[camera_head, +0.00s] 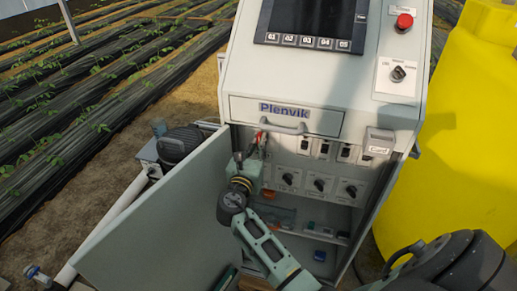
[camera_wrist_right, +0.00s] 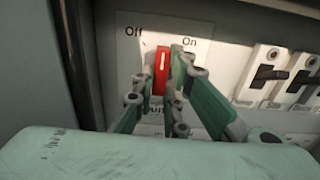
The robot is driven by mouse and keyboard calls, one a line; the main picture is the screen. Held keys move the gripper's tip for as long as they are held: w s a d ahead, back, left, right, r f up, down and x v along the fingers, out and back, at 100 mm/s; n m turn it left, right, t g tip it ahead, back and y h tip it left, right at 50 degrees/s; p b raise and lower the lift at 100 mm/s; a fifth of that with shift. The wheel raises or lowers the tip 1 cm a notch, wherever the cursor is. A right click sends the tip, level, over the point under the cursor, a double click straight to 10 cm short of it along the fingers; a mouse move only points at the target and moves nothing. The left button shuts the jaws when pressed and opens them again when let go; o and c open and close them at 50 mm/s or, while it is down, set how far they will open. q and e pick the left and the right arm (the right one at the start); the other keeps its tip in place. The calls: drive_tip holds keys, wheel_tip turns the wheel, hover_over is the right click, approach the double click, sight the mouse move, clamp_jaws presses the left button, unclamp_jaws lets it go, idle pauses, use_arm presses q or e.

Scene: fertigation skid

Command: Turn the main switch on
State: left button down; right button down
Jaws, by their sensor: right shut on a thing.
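The main switch has a red handle (camera_wrist_right: 161,70) on a pale plate, with "Off" printed at upper left and "On" at upper right in the right wrist view. The handle stands nearly upright, between the two words. My right gripper (camera_wrist_right: 163,75) is shut on it, one finger on each side. In the head view my right gripper (camera_head: 258,153) reaches into the open cabinet (camera_head: 350,138), below the drawer, and a bit of red (camera_head: 261,137) shows at its tips. The fingers hide the lower part of the switch. My left gripper is not in view.
The open cabinet door (camera_head: 150,220) is left of my right arm. Small black switches (camera_wrist_right: 270,75) are right of the main switch; rotary knobs (camera_head: 319,185) sit below. A drawer handle (camera_head: 283,128) juts out above. A yellow tank (camera_head: 455,150) stands at right.

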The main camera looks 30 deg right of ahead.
drive_tip(key=m+b, duration=0.2)
drive_tip(key=m, duration=0.2)
drive_tip(key=m+b, duration=0.2)
drive_tip(key=m, duration=0.2)
drive_tip(key=shift+w+a+m, duration=0.15)
drive_tip(key=shift+m, duration=0.15)
idle(0.5)
drive_tip(key=c, duration=1.8)
unclamp_jaws()
drive_tip(key=shift+r, duration=0.1)
drive_tip(key=shift+o, duration=0.2)
drive_tip(key=v, duration=1.2)
drive_tip(key=shift+m, duration=0.3)
